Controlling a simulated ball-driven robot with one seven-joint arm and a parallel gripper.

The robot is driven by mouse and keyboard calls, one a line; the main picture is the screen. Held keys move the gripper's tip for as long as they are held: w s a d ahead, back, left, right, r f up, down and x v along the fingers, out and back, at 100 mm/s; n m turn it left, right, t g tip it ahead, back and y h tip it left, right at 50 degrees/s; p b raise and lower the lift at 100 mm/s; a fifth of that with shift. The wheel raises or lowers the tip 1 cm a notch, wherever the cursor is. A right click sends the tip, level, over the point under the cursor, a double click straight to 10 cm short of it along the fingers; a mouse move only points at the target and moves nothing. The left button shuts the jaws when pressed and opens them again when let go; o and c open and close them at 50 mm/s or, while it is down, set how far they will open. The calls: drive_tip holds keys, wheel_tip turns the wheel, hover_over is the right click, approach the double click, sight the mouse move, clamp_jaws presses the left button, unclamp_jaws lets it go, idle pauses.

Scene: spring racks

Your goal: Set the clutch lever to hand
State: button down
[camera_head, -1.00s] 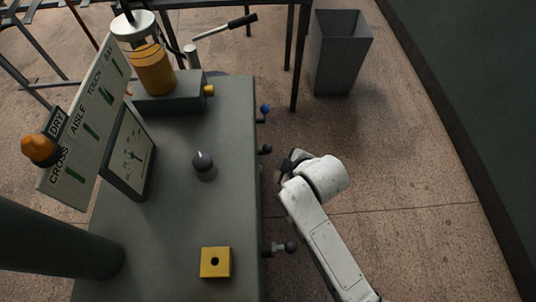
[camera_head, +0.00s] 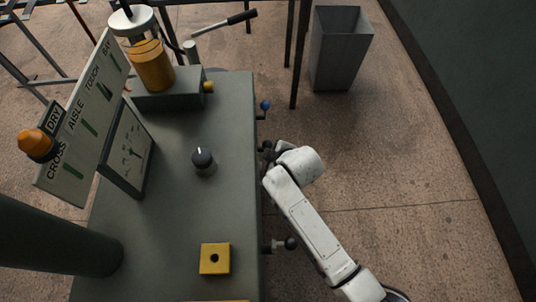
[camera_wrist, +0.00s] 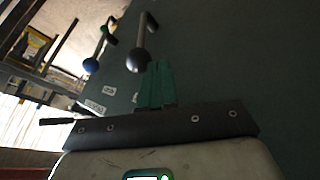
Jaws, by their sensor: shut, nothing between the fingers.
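Several levers stick out from the right side of the grey cabinet in the head view: a blue-knobbed lever (camera_head: 265,105), a dark-knobbed lever (camera_head: 267,145) and a nearer dark-knobbed lever (camera_head: 290,244). I cannot tell from lettering which is the clutch lever. My gripper (camera_head: 268,157) is at the middle lever, partly hidden by my wrist. In the wrist view, its green fingers (camera_wrist: 158,84) are shut and empty, their tips close beside a dark ball knob (camera_wrist: 138,60). Contact cannot be told. The blue knob (camera_wrist: 91,65) is farther left. Small white labels (camera_wrist: 95,106) are unreadable.
A grey bin (camera_head: 340,48) stands at the back. The floor right of my arm is clear.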

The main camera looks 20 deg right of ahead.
drive_tip(key=shift+x, duration=1.05)
